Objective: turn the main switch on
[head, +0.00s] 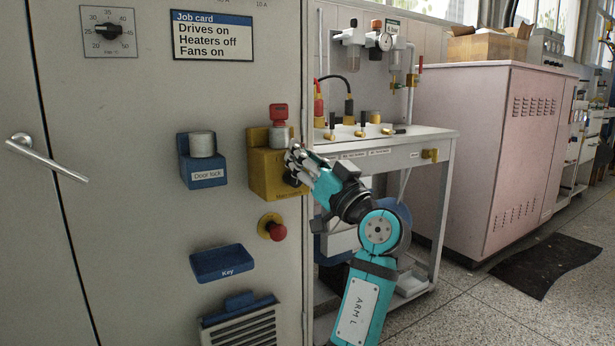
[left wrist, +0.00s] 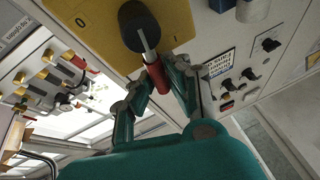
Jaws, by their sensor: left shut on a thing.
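The main switch is a yellow box (head: 264,174) on the grey cabinet front, with a grey cylinder (head: 279,137) and a red piece (head: 278,112) at its top. In the left wrist view, its yellow face (left wrist: 88,28) carries a black knob (left wrist: 136,25) and a "0" mark. A thin metal shaft with a red end (left wrist: 152,80) shows in front of the knob. My left gripper (head: 294,160) is at the right front of the box. Its fingers (left wrist: 166,68) are closed about the red-ended shaft; exact contact is hard to see. My right gripper is not in view.
A blue door lock holder (head: 206,173) is left of the switch. A red button (head: 277,231) is below it, and a blue key tray (head: 224,263) sits lower left. A workbench (head: 440,140) with fittings stands close on the right. A job card (head: 212,36) hangs above.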

